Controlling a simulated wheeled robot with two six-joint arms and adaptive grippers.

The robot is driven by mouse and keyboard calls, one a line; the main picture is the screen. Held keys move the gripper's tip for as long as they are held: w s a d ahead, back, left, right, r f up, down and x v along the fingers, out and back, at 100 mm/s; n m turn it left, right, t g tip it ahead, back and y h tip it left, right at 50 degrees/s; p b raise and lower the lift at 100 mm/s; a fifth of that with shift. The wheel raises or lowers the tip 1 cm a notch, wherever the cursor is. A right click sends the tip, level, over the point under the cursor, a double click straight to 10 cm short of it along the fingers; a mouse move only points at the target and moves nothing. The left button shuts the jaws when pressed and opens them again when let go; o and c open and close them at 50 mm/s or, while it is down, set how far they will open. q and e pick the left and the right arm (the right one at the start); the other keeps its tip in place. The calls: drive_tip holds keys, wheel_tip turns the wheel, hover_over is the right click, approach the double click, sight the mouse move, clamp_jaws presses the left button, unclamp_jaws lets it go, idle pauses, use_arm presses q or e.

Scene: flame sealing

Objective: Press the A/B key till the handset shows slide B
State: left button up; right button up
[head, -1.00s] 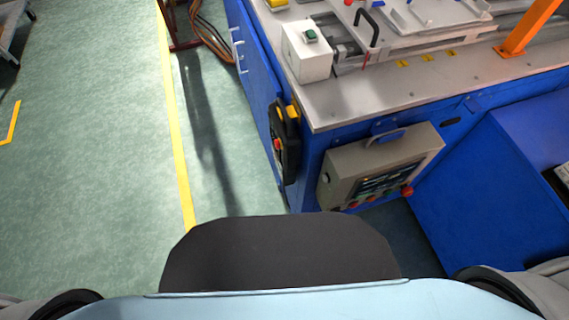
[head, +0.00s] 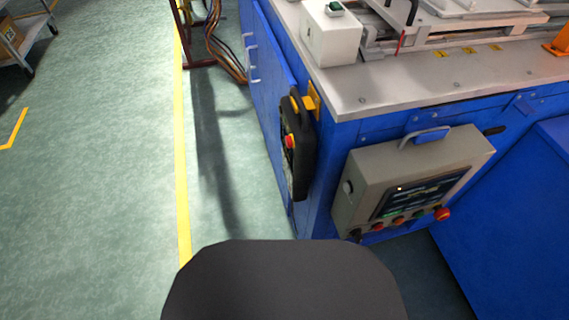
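The handset (head: 301,150) is a black unit with yellow parts and a red button. It hangs upright at the corner of the blue machine, by a yellow bracket (head: 313,101). Its face is turned left and seen edge-on, so its screen and the A/B key cannot be made out. Neither of my grippers is in view.
A grey control box (head: 360,170) with a screen and several knobs juts from the blue machine (head: 270,85). A white box (head: 331,38) with a green button stands on the metal worktop (head: 385,88). Cables (head: 222,50) hang behind.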

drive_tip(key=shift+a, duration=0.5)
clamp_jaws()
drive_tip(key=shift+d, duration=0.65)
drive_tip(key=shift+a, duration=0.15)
